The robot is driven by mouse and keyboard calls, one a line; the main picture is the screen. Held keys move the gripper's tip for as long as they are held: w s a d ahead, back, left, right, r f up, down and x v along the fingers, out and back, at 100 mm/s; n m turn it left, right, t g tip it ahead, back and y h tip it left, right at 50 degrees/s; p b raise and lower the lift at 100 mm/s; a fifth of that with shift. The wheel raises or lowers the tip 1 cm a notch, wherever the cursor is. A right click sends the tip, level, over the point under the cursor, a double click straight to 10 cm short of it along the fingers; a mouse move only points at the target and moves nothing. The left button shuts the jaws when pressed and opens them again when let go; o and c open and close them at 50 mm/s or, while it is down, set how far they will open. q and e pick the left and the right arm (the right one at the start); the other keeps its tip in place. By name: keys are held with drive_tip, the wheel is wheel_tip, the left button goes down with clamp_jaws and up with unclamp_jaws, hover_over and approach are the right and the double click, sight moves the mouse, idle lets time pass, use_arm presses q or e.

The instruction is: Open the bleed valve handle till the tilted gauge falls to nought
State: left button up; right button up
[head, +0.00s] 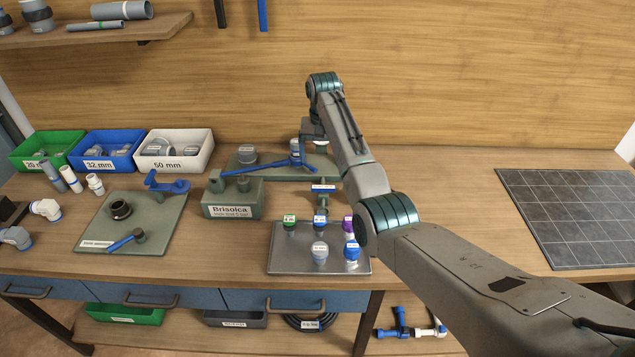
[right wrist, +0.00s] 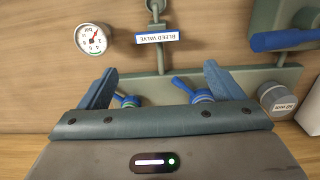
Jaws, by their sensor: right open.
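The tilted gauge (right wrist: 90,40) is a round white dial with a red needle, upper left in the right wrist view; its exact reading is too small to tell. The blue-edged BLEED VALVE label (right wrist: 157,37) appears upside down there, beside a grey-green post. A blue lever (right wrist: 192,91) and a second blue-topped part (right wrist: 128,101) show between the fingers, partly hidden by the gripper body. I cannot tell whether either is the bleed handle. My right gripper (right wrist: 158,72) is open, with no visible grip on anything. In the head view it (head: 309,147) is over the back plate.
A grey tray (head: 285,263) with several coloured caps lies in front. A grey-green Brisolca block (head: 232,211) and a valve plate (head: 165,235) stand left. Fitting bins (head: 173,152) line the back left. A dark gridded mat (head: 575,215) lies right; bare wood surrounds it.

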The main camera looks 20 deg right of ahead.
sight(323, 187)
drive_tip(key=f+p, duration=0.1)
drive_tip(key=f, duration=0.5)
drive_tip(key=s+f+p, duration=0.1)
drive_tip(key=f, duration=0.1)
drive_tip(key=shift+f+p, duration=0.35)
drive_tip(key=shift+f, duration=0.05)
drive_tip(key=shift+s+f, duration=0.25)
drive_tip(key=shift+f, duration=0.1)
drive_tip(key=shift+w+f, duration=0.1)
drive_tip(key=c, duration=1)
